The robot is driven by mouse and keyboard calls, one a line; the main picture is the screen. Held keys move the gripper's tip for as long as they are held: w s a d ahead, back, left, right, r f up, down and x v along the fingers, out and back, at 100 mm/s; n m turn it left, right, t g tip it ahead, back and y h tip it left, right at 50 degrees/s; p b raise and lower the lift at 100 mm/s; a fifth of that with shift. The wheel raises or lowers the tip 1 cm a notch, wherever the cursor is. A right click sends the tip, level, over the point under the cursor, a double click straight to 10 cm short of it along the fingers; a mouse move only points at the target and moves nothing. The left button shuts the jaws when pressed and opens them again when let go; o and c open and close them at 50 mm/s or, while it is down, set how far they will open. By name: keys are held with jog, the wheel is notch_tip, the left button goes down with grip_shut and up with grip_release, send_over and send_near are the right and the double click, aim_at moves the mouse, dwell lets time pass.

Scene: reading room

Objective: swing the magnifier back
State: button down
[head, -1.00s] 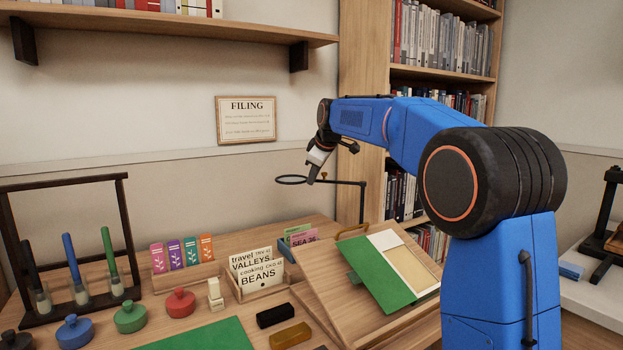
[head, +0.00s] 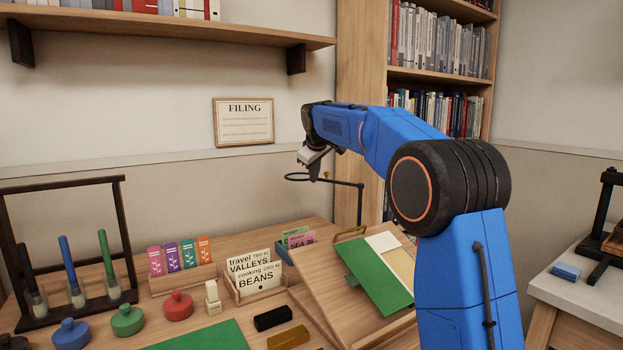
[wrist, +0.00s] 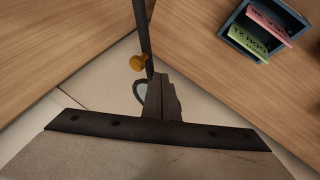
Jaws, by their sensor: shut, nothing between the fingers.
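The magnifier is a dark ring lens (head: 289,179) on a thin horizontal arm, carried by a dark upright post (head: 360,206) at the back of the desk. In the wrist view part of the ring (wrist: 137,90) shows left of my fingers, with the dark arm (wrist: 142,30) running up to the top edge and a brass knob (wrist: 138,63) beside it. My gripper (head: 314,175) is shut and empty, pointing down at the right side of the ring. In the wrist view my gripper (wrist: 160,82) hides part of the ring and arm. I cannot tell whether it touches.
A sloped wooden stand (head: 345,300) with a green folder (head: 372,277) is below right of the magnifier. A card box (head: 262,289) and a blue-grey holder with pink and green cards (wrist: 228,28) are nearby. A bookcase (head: 365,60) stands behind my arm.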

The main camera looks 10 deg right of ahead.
jog(key=w+d+m+h, duration=0.2)
jog(key=w+d+m, duration=0.1)
jog(key=w+d, duration=0.1)
jog(key=shift+w+d+m+g, duration=0.4)
jog(key=shift+d, duration=0.35)
